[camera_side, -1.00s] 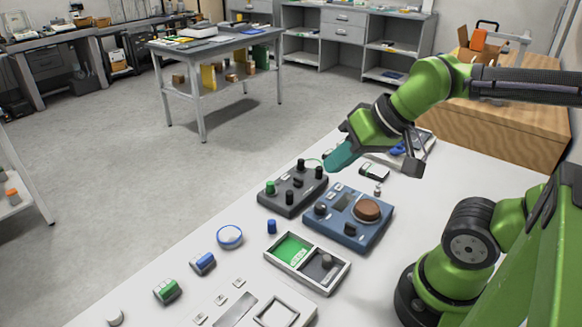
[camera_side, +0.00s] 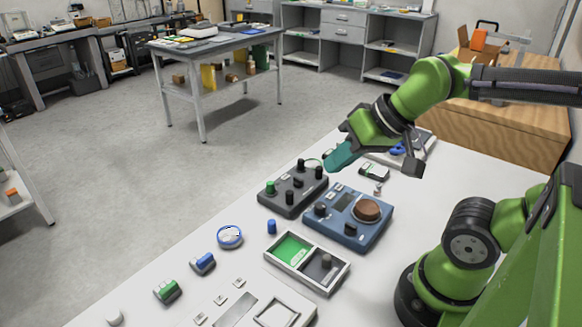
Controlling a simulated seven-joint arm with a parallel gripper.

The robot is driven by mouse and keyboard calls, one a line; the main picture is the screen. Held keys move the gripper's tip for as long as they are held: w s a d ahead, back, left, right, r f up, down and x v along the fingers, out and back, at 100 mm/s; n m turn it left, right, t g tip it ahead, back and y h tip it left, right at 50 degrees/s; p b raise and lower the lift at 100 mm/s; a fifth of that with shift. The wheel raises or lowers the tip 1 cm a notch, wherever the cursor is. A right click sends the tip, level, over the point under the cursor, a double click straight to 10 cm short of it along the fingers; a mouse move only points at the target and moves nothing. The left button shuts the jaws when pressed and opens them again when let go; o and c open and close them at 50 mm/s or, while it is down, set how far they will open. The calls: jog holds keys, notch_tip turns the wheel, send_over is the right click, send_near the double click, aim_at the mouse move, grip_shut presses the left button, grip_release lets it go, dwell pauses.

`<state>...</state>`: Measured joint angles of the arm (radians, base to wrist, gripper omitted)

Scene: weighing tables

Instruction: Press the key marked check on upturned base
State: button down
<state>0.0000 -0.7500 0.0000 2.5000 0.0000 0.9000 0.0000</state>
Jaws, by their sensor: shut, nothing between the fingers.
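A blue device (camera_side: 371,236) stands on the white table with a round brown disc (camera_side: 367,209) on its top, a small display and several dark keys or knobs. A dark key (camera_side: 350,229) is near its front edge; its marking is too small to read. I cannot tell which part is the upturned base or which key is marked check. My gripper (camera_side: 341,157), with teal fingers, is shut and empty. It is in the air above and behind the blue device, apart from it in the picture.
A dark box with knobs (camera_side: 283,202) stands left of the blue device. In front are a green-and-grey two-part tray (camera_side: 271,260), a blue-rimmed round dish (camera_side: 220,242), and small green (camera_side: 167,290) and blue (camera_side: 203,263) blocks.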

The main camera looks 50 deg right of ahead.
jog(key=shift+d, duration=0.1)
jog(key=m+t, duration=0.2)
jog(key=m, duration=1.9)
send_over(285, 177)
jog(key=s, duration=0.1)
notch_tip(285, 177, down, 11)
jog(key=shift+d+r, duration=0.15)
jog(key=shift+r, duration=0.05)
jog(key=shift+f, duration=0.1)
jog(key=shift+f, duration=4.3)
jog(key=shift+f, duration=0.1)
